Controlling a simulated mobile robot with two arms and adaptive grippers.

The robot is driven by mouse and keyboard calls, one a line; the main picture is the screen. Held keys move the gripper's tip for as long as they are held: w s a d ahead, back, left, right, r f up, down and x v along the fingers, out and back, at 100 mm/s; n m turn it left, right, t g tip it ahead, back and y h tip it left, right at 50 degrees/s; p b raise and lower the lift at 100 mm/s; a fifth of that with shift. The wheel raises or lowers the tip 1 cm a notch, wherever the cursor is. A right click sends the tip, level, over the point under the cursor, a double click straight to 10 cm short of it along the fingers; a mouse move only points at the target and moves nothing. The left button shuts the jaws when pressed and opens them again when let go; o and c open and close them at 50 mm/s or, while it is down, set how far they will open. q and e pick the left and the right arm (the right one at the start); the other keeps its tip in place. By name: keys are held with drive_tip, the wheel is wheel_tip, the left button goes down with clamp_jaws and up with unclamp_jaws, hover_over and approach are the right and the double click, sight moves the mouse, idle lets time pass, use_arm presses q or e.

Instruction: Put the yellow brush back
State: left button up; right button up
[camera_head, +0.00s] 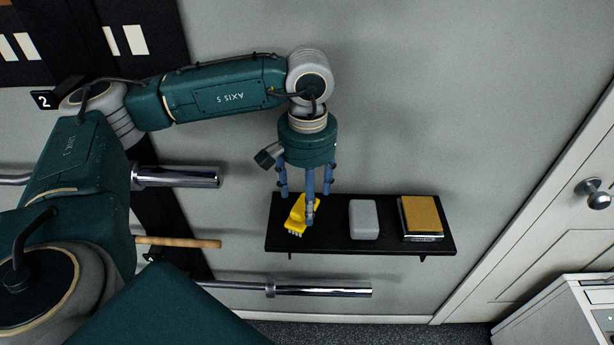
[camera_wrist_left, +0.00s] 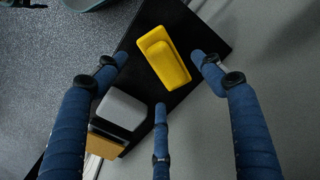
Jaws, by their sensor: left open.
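The yellow brush (camera_head: 298,214) lies at the left end of a black wall shelf (camera_head: 335,238), with its bristles toward the shelf's front edge. My left gripper (camera_head: 308,202) points down over the brush, and one finger partly covers it in the head view. In the left wrist view the brush (camera_wrist_left: 163,57) lies between the three spread blue fingers (camera_wrist_left: 160,76). The fingers are open and hold nothing. I cannot tell whether a fingertip touches the brush. My right gripper is not in view.
A grey block (camera_head: 364,219) and a tan-topped stack (camera_head: 421,216) stand to the right on the shelf. Chrome bar ends (camera_head: 318,291) stick out below and left of the shelf. A wooden handle (camera_head: 180,243) is at left, a white door (camera_head: 560,180) at right.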

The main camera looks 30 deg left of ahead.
use_arm(q)
wheel_tip(320, 180, up, 8)
drive_tip(key=b, duration=0.1)
drive_tip(key=shift+r+b, duration=0.2)
drive_tip(key=shift+b, duration=0.1)
drive_tip(key=shift+f, duration=0.1)
